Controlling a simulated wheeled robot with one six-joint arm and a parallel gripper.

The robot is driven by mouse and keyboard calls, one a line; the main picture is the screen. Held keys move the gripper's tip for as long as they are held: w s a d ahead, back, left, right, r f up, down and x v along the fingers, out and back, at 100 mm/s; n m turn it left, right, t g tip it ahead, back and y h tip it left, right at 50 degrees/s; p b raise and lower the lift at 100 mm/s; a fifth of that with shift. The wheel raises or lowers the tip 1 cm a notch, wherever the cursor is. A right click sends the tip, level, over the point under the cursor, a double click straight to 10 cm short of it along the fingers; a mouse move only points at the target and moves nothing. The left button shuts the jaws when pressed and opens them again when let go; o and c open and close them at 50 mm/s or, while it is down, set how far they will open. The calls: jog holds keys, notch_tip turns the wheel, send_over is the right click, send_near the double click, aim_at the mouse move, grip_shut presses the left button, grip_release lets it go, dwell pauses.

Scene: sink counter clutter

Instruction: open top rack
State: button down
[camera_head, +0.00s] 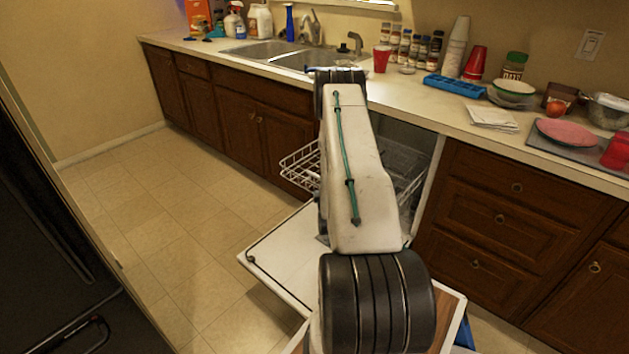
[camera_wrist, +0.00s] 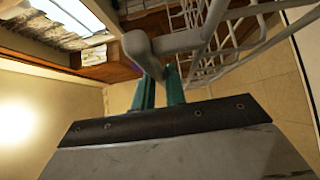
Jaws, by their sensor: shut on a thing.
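The top rack (camera_head: 299,170) is a white wire rack that juts out of the open dishwasher (camera_head: 425,158) under the counter. My arm covers its middle in the head view. In the wrist view the rack's wires (camera_wrist: 205,60) fill the top right. My gripper (camera_wrist: 160,80) shows there with two teal fingers shut on a thick grey rail of the rack. In the head view my gripper is hidden behind my arm. The dishwasher door (camera_head: 280,250) is folded down flat below the rack.
Brown cabinets (camera_head: 240,125) flank the dishwasher on the left and drawers (camera_head: 500,217) on the right. The counter above holds a sink (camera_head: 262,50), cups, jars and a blue tray (camera_head: 454,86). The tiled floor (camera_head: 150,220) at left is clear.

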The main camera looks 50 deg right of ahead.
jog(key=shift+a, duration=0.45)
jog(key=c, duration=1.7)
grip_release()
jog(key=v, duration=0.8)
